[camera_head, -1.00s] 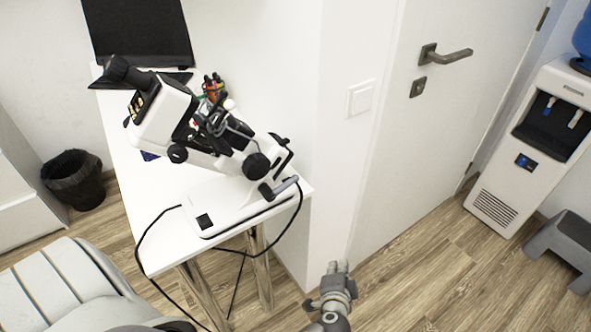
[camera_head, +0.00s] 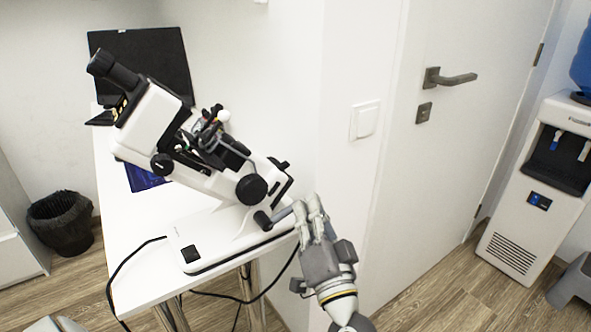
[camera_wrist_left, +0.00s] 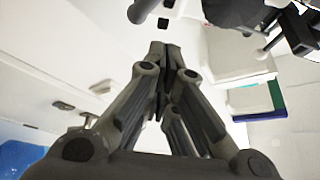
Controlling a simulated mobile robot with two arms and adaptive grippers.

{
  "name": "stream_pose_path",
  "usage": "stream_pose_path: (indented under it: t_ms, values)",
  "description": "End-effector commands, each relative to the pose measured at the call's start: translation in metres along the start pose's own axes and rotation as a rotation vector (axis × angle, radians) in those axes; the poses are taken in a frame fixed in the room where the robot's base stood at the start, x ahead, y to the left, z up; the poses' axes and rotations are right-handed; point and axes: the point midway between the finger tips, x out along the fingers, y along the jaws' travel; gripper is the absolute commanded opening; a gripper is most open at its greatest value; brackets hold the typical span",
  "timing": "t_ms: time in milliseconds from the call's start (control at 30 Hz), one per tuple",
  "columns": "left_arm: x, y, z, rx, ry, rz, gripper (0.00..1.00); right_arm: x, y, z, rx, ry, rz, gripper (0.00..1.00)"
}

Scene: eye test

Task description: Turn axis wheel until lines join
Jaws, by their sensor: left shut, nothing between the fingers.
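A white eye-testing device (camera_head: 150,120) with a black eyepiece stands tilted on the white table. Round black knobs show on its side, a large one (camera_head: 252,188) low down and a smaller one (camera_head: 162,164) higher up; I cannot tell which is the axis wheel. In the left wrist view the shut fingertips (camera_wrist_left: 166,48) are near a dark rod (camera_wrist_left: 143,9). The lines are not visible.
The white table (camera_head: 125,275) carries a dark screen (camera_head: 145,62) at the back. A wall with a light switch (camera_head: 365,120) and a door (camera_head: 455,140) stand right of the device. A black cable hangs off the table. A water cooler (camera_head: 535,190) stands far right.

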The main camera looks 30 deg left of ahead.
Motion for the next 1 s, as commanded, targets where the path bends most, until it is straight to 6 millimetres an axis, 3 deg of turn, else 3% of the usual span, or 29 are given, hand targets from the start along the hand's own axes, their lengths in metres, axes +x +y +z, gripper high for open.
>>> stream_pose_path:
  t_ms: [300,500,1000]
  values:
    - [0.063,-0.002,-0.002,0.001,0.001,-0.003,0.0,0.037,-0.002,0.017,-0.004,-0.023,-0.004,0.4]
    - [0.087,-0.001,-0.001,0.002,0.001,-0.001,0.0,0.054,-0.003,0.026,-0.006,-0.032,-0.005,0.4]
    - [0.098,0.001,0.0,0.001,0.0,0.001,0.0,0.062,-0.004,0.032,-0.007,-0.036,-0.006,0.4]
